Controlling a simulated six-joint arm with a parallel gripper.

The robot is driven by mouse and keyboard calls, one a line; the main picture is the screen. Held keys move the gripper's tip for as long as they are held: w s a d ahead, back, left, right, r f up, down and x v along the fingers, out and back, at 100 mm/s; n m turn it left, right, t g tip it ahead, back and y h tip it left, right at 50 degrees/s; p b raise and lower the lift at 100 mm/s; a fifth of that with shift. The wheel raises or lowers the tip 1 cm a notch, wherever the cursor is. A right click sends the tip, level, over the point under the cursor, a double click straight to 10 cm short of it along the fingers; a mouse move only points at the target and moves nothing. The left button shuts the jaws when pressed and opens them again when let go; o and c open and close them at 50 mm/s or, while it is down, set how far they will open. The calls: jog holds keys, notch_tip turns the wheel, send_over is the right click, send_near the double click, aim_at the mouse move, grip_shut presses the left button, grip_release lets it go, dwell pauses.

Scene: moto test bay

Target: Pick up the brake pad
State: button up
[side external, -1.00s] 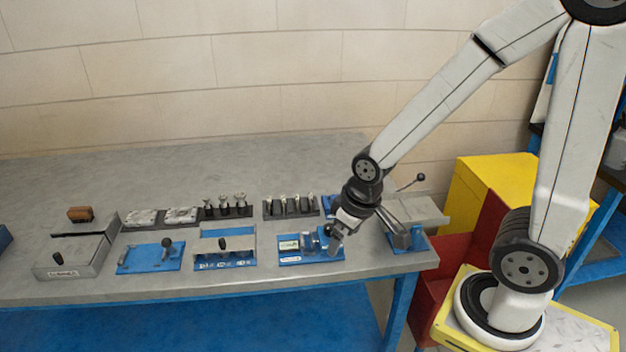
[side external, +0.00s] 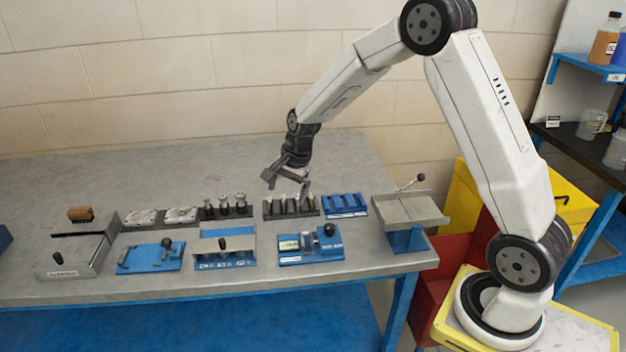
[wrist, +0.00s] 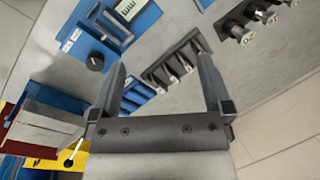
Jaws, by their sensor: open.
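A dark rack (side external: 307,212) near the back of the bench holds several small upright pale-topped pieces (side external: 283,204), which look like brake pads, though their details are too small to be sure. The rack (wrist: 150,76) also shows in the wrist view, its light-faced pieces (wrist: 187,66) in a row between and beyond my fingers. My gripper (side external: 287,187) is open and empty above this rack, pointing down, with the near finger overlapping the pieces in the side view. In the wrist view my open gripper (wrist: 161,68) spans the rack, and I see no contact.
A blue slotted block (side external: 346,206) stands right of the rack, and dark-based metal fittings (side external: 239,204) stand to its left. A blue gauge fixture (side external: 310,246) is in front. A grey vice-like stand (side external: 412,212) is at the bench's right end. The rear bench is clear.

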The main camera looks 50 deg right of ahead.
aim_at(270, 198)
jog(key=w+d+f+m, duration=0.2)
jog(key=w+m, duration=0.1)
jog(key=m, duration=0.1)
jog(key=w+d+f+m+y, duration=0.1)
jog(key=w+d+m, duration=0.2)
jog(key=w, duration=0.1)
jog(key=w+d+f+m, duration=0.2)
jog(key=w+d+m, duration=0.1)
jog(key=w+m, duration=0.1)
jog(key=shift+d+f+m+t+y, duration=0.2)
jog(key=shift+f+m+t+y, duration=0.1)
jog(key=shift+f+t+y, duration=0.1)
jog(key=shift+x, duration=1.25)
jog(key=shift+x, duration=2.6)
jog(key=c, duration=1.1)
jog(key=shift+o, duration=0.2)
